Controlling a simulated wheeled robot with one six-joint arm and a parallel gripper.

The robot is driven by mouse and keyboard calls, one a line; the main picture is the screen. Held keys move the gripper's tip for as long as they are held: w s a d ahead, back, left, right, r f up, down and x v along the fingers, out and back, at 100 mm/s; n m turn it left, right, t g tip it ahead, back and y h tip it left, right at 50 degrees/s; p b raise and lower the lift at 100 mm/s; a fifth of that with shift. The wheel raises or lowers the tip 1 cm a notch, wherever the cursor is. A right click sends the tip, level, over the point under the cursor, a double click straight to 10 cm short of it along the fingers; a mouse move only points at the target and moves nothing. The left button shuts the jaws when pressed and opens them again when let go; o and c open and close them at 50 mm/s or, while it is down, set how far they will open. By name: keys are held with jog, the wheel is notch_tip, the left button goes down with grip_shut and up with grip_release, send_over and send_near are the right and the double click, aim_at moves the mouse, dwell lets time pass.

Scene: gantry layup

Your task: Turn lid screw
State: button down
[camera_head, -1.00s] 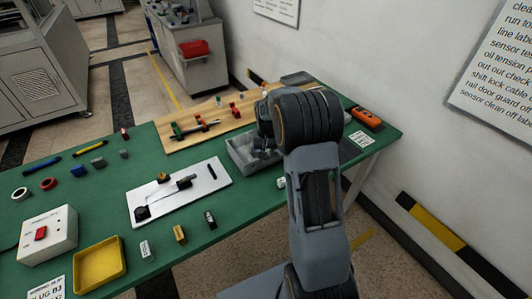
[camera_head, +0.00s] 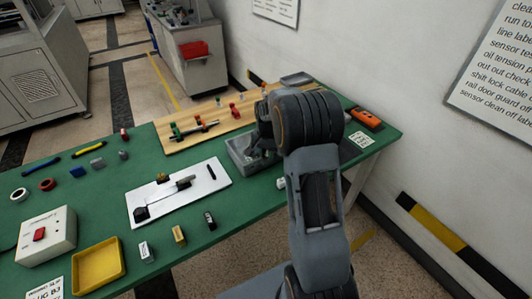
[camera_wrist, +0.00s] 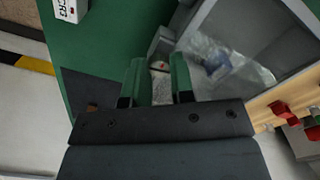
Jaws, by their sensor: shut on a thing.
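In the wrist view my gripper (camera_wrist: 158,82) has its two green fingers on either side of a small pale grey piece (camera_wrist: 160,88) with a red mark near it. The fingers are shut on this piece. It may be the lid screw, but its shape is mostly hidden between the fingers. The piece is close beside the corner of a grey open tray (camera_wrist: 288,88), which also shows in the head view (camera_head: 238,160). A clear plastic bag (camera_wrist: 225,62) with something blue lies in the tray. In the head view my arm hides the gripper's fingers.
The green table (camera_head: 100,205) carries a white plate (camera_head: 205,192) with a dark lever, a yellow tray (camera_head: 98,266) and a white switch box (camera_head: 45,235). A wooden board (camera_head: 190,143) with red and green clamps lies behind. A wall stands close at right.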

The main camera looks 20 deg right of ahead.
jog(key=shift+s+f, duration=0.1)
jog(key=c, duration=1)
grip_release()
jog(key=shift+o, duration=0.2)
notch_tip(320, 180, up, 14)
jog(key=s+a+n+t, duration=0.1)
jog(key=s+a+n, duration=0.3)
jog(key=s, duration=0.7)
jog(key=s+a+f+n+t, duration=0.1)
jog(key=s+a+n, duration=0.4)
jog(key=s, duration=0.5)
jog(key=shift+s+a+f+n+t, duration=0.35)
jog(key=shift+a+t, duration=0.45)
jog(key=shift+a, duration=0.35)
